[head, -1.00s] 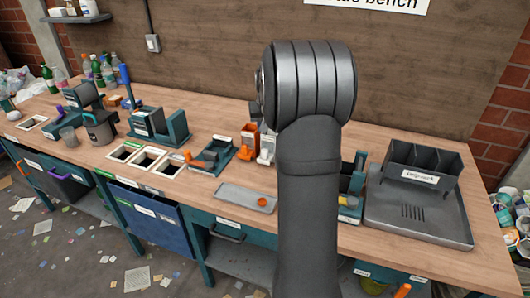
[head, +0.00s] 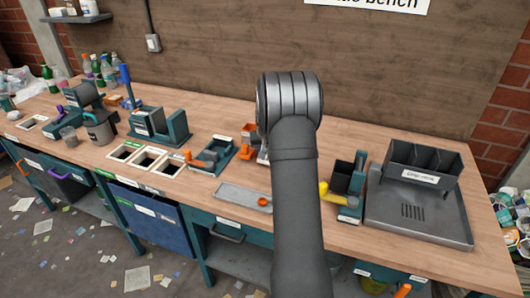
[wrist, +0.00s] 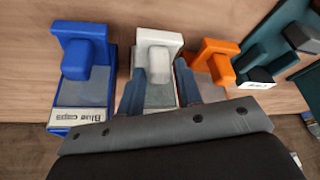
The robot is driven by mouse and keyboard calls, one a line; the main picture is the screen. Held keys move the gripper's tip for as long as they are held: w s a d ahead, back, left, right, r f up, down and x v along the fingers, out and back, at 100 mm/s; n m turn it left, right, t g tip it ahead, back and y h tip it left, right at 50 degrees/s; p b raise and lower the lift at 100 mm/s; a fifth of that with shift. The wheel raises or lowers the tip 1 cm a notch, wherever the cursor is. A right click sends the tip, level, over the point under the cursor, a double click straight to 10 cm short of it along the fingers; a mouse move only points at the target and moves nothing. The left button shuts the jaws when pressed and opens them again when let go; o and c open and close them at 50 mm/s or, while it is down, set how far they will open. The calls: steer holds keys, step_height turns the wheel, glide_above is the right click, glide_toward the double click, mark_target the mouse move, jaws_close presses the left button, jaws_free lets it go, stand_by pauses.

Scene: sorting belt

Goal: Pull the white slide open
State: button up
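The white slide unit (wrist: 160,40) is in the middle of the wrist view, with a raised white block and a grey top plate. My gripper (wrist: 160,74) is open, one finger on each side of the white block. I cannot tell whether the fingers touch it. A blue unit (wrist: 85,45) labelled "Blue caps" is to its left and an orange unit (wrist: 209,60) to its right. In the head view my arm hides most of the white unit and the gripper; only a sliver of white (head: 263,156) shows beside the arm.
In the head view a shallow grey tray (head: 236,201) with an orange cap lies in front. A teal fixture with a yellow handle (head: 323,189) and a grey divided bin (head: 420,172) stand to the right. A teal unit (wrist: 262,55) is close on the right in the wrist view.

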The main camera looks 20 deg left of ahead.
steer(key=shift+x, duration=0.85)
jaws_close()
steer(key=s, duration=0.5)
steer(key=shift+s, duration=0.65)
steer(key=shift+f, duration=0.1)
jaws_free()
